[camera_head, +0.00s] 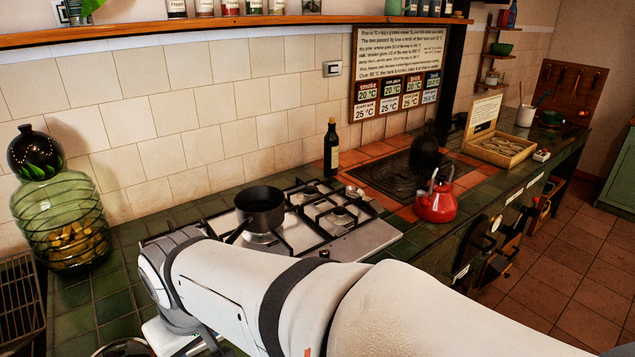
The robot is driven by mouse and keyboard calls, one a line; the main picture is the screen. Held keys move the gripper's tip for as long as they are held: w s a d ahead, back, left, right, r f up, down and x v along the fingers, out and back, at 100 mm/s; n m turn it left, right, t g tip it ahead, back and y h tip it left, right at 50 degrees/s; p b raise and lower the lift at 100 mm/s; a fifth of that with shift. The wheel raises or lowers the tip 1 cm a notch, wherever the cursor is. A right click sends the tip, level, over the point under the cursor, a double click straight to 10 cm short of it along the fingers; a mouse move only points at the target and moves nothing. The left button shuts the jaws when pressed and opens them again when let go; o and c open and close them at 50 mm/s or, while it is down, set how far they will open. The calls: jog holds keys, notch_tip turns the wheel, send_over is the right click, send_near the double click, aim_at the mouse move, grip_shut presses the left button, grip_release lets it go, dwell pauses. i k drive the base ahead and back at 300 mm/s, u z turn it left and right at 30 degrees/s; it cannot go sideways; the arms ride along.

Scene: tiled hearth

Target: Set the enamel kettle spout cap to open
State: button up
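My white arm crosses the foreground from the lower right to the lower left, well in front of the kettle. My gripper's fingers do not show; the arm's far end runs out at the bottom left. Nothing of mine touches the kettle.
A black pot (260,208) stands on the gas hob (325,240) left of the kettle. A dark bottle (331,150) stands behind the hob. A green glass jar (62,222) stands at far left. An open wooden box (502,147) lies beyond the kettle. A shelf (200,27) runs above.

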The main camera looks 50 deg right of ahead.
aim_at(423, 188)
jog(key=u, duration=0.1)
jog(key=k, duration=0.25)
jog(key=z, duration=0.7)
jog(key=i, duration=0.25)
jog(key=z, duration=1.8)
